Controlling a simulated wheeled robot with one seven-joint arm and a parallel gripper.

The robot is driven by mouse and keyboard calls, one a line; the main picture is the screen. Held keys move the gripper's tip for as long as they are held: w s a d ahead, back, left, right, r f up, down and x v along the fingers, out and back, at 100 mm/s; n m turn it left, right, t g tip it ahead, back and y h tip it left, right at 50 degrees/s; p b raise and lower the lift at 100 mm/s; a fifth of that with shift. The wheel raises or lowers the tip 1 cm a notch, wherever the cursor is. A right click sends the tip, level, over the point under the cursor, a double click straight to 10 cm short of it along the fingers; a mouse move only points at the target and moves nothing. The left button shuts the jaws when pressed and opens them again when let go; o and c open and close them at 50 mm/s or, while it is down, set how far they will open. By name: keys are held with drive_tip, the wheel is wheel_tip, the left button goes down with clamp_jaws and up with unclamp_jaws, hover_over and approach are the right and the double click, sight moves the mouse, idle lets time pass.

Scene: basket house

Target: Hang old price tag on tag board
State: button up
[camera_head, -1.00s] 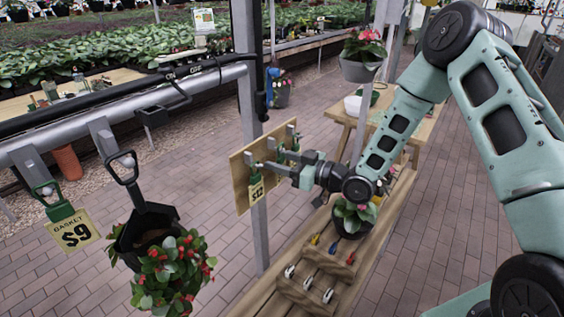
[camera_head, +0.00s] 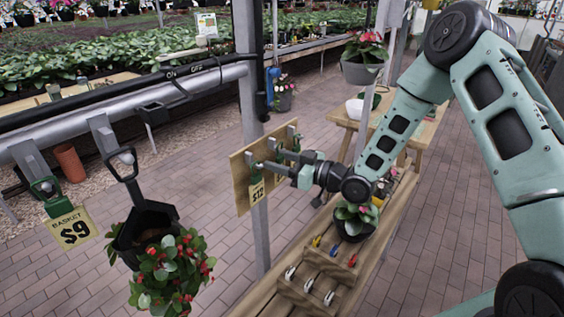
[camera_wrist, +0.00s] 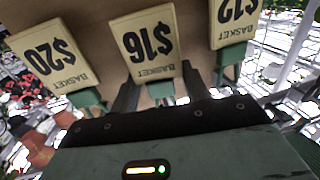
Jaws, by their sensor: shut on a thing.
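My gripper (camera_head: 276,160) reaches left to the wooden tag board (camera_head: 238,180) fixed at the grey post. In the wrist view, my gripper (camera_wrist: 161,88) has its two dark fingers on either side of the green top of the $16 price tag (camera_wrist: 148,40), shut on it, at the board's face. A $20 tag (camera_wrist: 50,52) and a $12 tag (camera_wrist: 234,22) hang on either side of it. The $12 tag also shows in the head view (camera_head: 257,192). My fingers partly hide the board's pegs, and contact of the $16 tag with its peg cannot be made out.
A $9 tag (camera_head: 75,228) hangs from the left rail, beside a black hanging basket (camera_head: 145,228) with a red-flowered plant. A wooden bench (camera_head: 262,296) with a potted plant (camera_head: 355,218) and small coloured hooks lies below my arm. The brick floor between is clear.

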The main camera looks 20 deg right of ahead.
drive_tip(key=shift+w+a+b, duration=0.2)
drive_tip(key=shift+a+b, duration=0.1)
drive_tip(key=shift+a, duration=0.1)
drive_tip(key=shift+f+b, duration=0.35)
drive_tip(key=shift+b, duration=0.1)
drive_tip(key=shift+d+f, duration=0.1)
drive_tip(key=shift+d, duration=0.05)
drive_tip(key=o, duration=0.7)
drive_tip(key=shift+o, duration=0.7)
drive_tip(key=shift+s+d+f+b, duration=0.15)
drive_tip(key=shift+s+f+b, duration=0.1)
drive_tip(key=shift+s+b, duration=0.15)
drive_tip(key=b+v, duration=0.5)
drive_tip(key=v, duration=1.2)
drive_tip(key=shift+d+r, duration=0.25)
drive_tip(key=shift+r, duration=0.25)
